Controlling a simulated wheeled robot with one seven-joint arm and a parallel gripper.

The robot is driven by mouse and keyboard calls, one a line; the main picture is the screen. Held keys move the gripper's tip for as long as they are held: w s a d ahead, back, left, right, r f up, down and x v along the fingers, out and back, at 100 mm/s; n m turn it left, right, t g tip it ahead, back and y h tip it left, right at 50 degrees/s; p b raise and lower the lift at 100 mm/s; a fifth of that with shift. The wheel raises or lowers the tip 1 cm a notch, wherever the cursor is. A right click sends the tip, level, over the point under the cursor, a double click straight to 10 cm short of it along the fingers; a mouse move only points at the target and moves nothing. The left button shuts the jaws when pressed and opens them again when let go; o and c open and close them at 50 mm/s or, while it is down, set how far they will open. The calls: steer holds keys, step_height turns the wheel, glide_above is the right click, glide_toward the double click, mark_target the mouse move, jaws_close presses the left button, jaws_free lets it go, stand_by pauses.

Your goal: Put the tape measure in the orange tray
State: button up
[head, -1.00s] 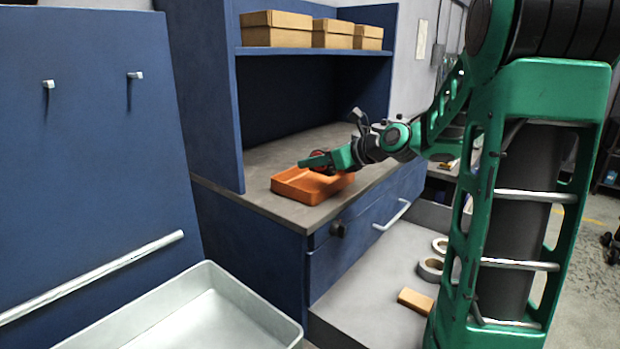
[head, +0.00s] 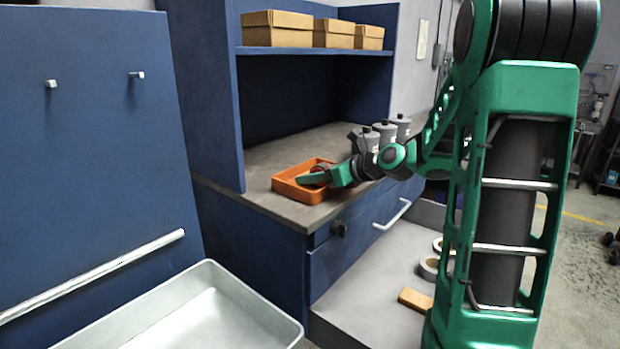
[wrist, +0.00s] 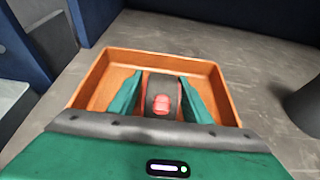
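The tape measure (wrist: 162,94) is dark with a red patch and sits inside the orange tray (wrist: 86,88). In the head view its dark red top (head: 319,168) shows just behind a finger, partly hidden. The orange tray (head: 290,190) stands on the grey counter near its front edge. My gripper (wrist: 161,92) reaches down into the tray with one green finger on each side of the tape measure. Narrow gaps show between the fingers and the tape measure, so the gripper looks open around it. In the head view my gripper (head: 316,179) is low inside the tray.
Several grey bottles (head: 385,132) stand on the counter right of the tray. Cardboard boxes (head: 277,28) sit on the shelf above. Tape rolls (head: 429,267) and a tan block (head: 415,299) lie on the lower grey surface. Bare counter (head: 290,150) lies behind the tray.

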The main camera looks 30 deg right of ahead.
steer(key=shift+r, duration=0.2)
steer(key=v, duration=1.2)
steer(key=shift+d+f, duration=0.1)
